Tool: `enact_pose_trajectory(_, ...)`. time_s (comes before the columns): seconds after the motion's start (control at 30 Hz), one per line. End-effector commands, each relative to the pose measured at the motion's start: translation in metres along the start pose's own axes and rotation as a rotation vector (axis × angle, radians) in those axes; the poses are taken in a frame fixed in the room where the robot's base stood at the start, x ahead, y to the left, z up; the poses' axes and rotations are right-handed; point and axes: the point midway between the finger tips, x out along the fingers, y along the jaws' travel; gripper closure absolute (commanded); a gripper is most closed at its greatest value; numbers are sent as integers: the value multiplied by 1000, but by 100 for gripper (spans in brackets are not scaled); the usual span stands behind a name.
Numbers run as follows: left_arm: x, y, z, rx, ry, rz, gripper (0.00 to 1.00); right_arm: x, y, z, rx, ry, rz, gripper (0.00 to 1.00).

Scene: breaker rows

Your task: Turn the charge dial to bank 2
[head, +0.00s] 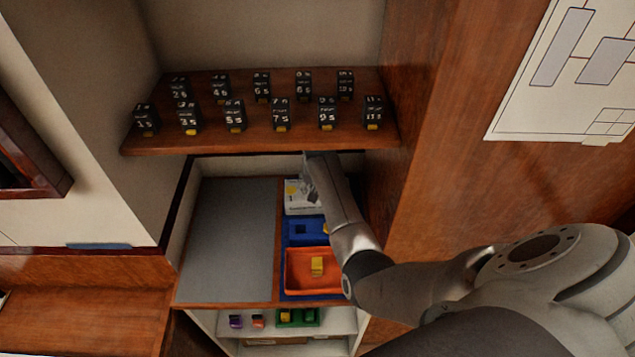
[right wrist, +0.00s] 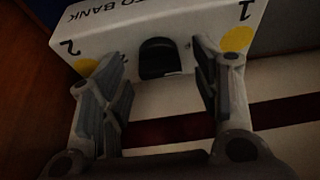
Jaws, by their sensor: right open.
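The white charger box (head: 304,208) stands at the back right of the recess under the shelf, partly hidden by my right arm. In the right wrist view the box (right wrist: 120,35) shows upside-down lettering ending in "TO BANK", a 1 and a 2, each beside a yellow dot. The black charge dial (right wrist: 160,58) sits between the two numbers; which one it points to I cannot tell. My right gripper (right wrist: 158,62) is open, one finger on each side of the dial, with visible gaps. In the head view the gripper (head: 310,172) is mostly edge-on. My left gripper is out of view.
Several black numbered blocks (head: 281,115) stand in two rows on the wooden shelf (head: 255,140) above. A blue tray (head: 295,243) and an orange bin (head: 297,283) with a yellow piece lie in front of the box. The grey panel (head: 230,235) to the left is clear.

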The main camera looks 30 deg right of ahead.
Motion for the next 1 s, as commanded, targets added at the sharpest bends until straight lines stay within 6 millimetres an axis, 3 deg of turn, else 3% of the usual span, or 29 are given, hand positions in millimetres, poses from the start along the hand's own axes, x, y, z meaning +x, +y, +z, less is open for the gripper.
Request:
enact_pose_trajectory(0.03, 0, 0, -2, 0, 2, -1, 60, 0, 0, 0, 0, 0, 0, 47)
enact_pose_trajectory(0.37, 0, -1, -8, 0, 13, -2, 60, 0, 0, 0, 0, 0, 0, 88)
enact_pose_trajectory(0.67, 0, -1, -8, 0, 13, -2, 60, 0, -1, 0, 35, 0, 15, 88)
enact_pose_trajectory(1.0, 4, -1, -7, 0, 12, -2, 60, 1, -4, 0, 241, 0, 99, 88)
